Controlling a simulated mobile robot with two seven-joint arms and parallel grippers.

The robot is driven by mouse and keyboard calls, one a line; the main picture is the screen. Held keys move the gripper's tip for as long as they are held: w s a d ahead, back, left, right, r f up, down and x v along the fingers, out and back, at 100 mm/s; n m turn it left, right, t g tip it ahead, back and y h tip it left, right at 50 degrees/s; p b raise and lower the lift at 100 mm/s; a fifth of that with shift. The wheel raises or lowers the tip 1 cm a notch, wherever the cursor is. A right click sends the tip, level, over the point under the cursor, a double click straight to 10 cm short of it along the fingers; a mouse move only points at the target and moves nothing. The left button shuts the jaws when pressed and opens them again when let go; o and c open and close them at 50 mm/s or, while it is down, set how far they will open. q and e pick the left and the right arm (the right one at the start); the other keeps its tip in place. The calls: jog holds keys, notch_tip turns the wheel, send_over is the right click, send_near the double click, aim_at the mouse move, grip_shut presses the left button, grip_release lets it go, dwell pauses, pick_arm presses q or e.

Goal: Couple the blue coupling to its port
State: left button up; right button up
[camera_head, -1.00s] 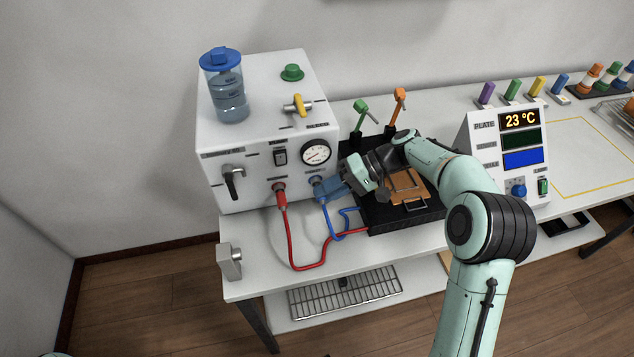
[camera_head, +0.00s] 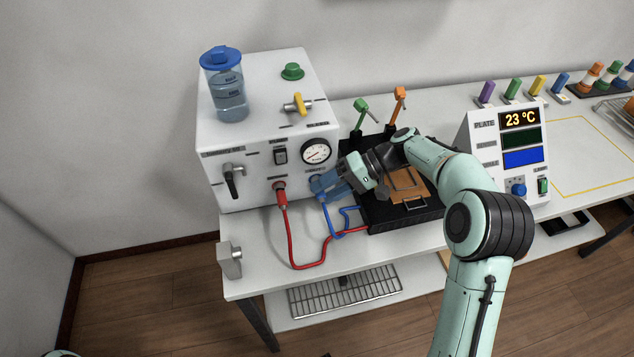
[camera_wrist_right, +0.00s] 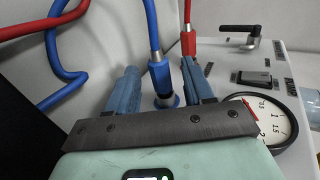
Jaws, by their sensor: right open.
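The blue coupling (camera_wrist_right: 161,76) sits at the end of the blue hose, in line with and apparently in the blue-ringed port (camera_wrist_right: 167,101) on the white machine's front. How deep it is seated is hard to tell. My right gripper (camera_head: 323,186) is at that port. In the wrist view, its two blue fingers stand on either side of the coupling, with visible gaps, so it is open around the coupling. In the head view the fingers mostly hide the coupling and port. My left gripper is out of view.
A red coupling (camera_head: 280,191) with a red hose is in the port to the left. The white machine (camera_head: 255,135) carries a gauge (camera_head: 316,151), a switch and a black lever. A black stand (camera_head: 385,213) with clamps is close on the right.

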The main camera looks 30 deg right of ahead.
jog(key=p+v, duration=0.1)
jog(key=v, duration=1.2)
jog(key=shift+d+p, duration=0.2)
jog(key=shift+p, duration=0.2)
